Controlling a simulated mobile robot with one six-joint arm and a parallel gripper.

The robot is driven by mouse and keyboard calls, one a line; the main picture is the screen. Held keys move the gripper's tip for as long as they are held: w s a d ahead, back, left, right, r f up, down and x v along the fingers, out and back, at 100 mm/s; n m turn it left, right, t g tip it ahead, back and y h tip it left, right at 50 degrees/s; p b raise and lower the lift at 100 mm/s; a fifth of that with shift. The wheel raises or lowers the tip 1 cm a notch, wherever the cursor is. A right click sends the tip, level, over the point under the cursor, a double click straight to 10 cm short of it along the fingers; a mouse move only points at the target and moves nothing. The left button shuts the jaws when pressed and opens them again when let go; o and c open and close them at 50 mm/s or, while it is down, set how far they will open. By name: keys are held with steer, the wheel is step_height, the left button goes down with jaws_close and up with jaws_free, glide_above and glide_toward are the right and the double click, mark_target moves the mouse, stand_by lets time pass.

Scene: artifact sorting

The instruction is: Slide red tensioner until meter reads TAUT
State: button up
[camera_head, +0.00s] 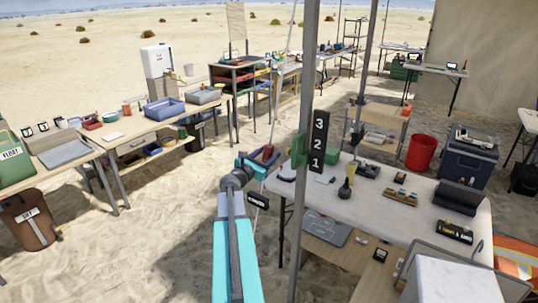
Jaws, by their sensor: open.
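The red tensioner (267,153) sits on a thin pale line that slants down from the top of the picture, left of the metal pole. My gripper (262,161) is open, with its fingers at the tensioner, one on each side of it in the picture. I cannot tell whether they touch it. A small black tag with pale marks (258,200) hangs on or near the line below my gripper. It may be the meter, but its text is too small to read.
The upright metal pole (306,80) stands close on the right, with a green clamp (299,150) and a black 3-2-1 board (319,142) beside it. A white table (440,217) with tools stands to the right. Wooden tables stand left. Open sand lies between.

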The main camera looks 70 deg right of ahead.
steer(key=w+a+b, duration=0.2)
steer(key=a+b, duration=0.2)
steer(key=a, duration=0.9)
steer(key=shift+w, duration=0.25)
stand_by(0.4)
